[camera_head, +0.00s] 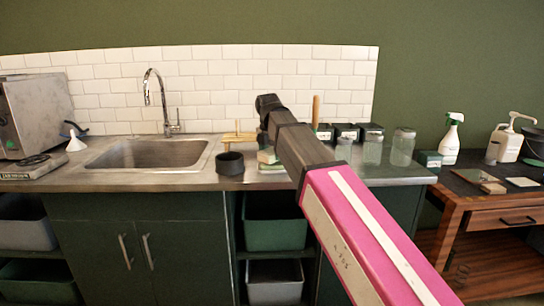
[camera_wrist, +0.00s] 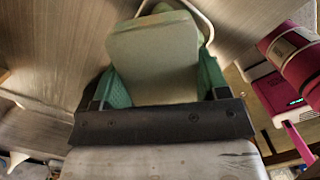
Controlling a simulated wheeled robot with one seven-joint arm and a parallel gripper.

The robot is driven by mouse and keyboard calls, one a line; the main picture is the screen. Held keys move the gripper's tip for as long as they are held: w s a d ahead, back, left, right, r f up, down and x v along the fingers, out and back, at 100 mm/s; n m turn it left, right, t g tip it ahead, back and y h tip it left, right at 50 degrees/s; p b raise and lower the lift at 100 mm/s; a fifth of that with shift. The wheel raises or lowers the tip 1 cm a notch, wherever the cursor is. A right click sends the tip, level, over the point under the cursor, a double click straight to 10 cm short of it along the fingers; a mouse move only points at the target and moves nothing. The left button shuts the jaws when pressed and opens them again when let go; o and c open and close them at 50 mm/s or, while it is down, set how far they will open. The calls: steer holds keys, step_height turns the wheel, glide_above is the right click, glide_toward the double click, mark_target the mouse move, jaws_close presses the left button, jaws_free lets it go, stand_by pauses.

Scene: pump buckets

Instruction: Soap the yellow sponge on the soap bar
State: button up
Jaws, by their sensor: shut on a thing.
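My gripper (camera_wrist: 158,75) has green fingers on both sides of a pale greenish-cream block (camera_wrist: 152,45) and is shut on it. The block looks like the sponge, though its yellow is not clear in this light. In the head view my gripper (camera_head: 266,147) points down low over the counter, just right of a black cup. A small cream edge (camera_head: 271,167) shows under the fingers at counter level; I cannot tell whether it is the soap bar or its dish. In the wrist view a pale curved rim (camera_wrist: 204,22) and a green bit lie beyond the block, partly hidden by it.
The black cup (camera_head: 230,163) stands close left of my gripper, with a wooden rack (camera_head: 240,138) behind. The sink (camera_head: 150,153) is further left. Jars (camera_head: 372,150) stand to the right. A wooden side table (camera_head: 480,215) holds bottles.

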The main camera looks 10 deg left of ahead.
mark_target(272, 151)
steer(key=shift+r, duration=2.85)
